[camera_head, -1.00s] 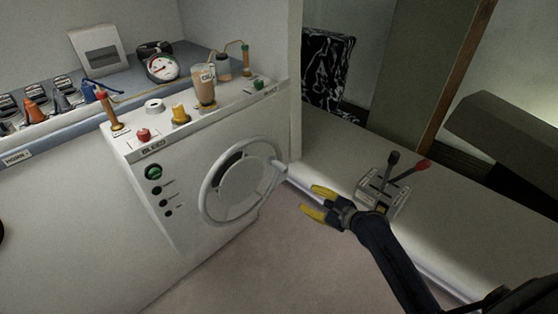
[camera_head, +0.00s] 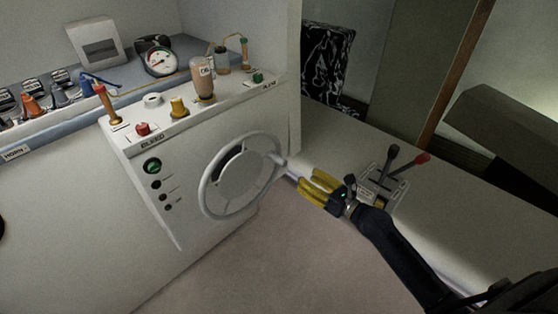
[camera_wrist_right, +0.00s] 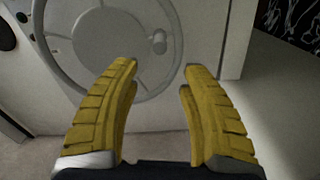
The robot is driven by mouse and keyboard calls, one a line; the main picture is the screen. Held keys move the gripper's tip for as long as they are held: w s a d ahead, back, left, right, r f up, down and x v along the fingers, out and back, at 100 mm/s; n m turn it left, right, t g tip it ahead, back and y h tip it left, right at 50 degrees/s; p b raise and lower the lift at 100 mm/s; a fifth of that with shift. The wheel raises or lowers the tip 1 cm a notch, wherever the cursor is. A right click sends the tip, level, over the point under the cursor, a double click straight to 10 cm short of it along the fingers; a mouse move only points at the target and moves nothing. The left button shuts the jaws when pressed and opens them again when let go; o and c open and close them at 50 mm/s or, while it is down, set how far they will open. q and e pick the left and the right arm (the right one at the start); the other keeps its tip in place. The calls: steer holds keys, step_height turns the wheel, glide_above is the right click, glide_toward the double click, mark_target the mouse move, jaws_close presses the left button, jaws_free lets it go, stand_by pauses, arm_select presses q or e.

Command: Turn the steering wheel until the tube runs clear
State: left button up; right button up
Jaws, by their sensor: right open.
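The grey steering wheel (camera_head: 240,184) is mounted on the front of the white console, with a pale knob (camera_head: 279,159) on the right of its rim. The wheel (camera_wrist_right: 105,38) and knob (camera_wrist_right: 160,41) also show in the right wrist view. My right gripper (camera_head: 304,183) has yellow fingers and is just right of the knob. In the wrist view the gripper (camera_wrist_right: 160,70) is open and empty, with the knob beyond the gap between its fingertips. A thin amber tube (camera_head: 229,39) runs above the console top; whether its contents are clear is too small to tell. My left gripper is not in view.
A brown-filled bottle (camera_head: 204,84), a small jar (camera_head: 222,62), a yellow knob (camera_head: 179,107) and a red knob (camera_head: 143,128) stand on the console top. A gauge (camera_head: 160,62) sits behind. A lever box (camera_head: 384,187) is close beside my right wrist. Floor below the wheel is clear.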

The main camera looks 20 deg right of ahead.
mark_target(279, 160)
steer(key=x, duration=1.3)
steer(key=shift+w+a, duration=0.15)
steer(key=shift+w, duration=0.1)
jaws_close()
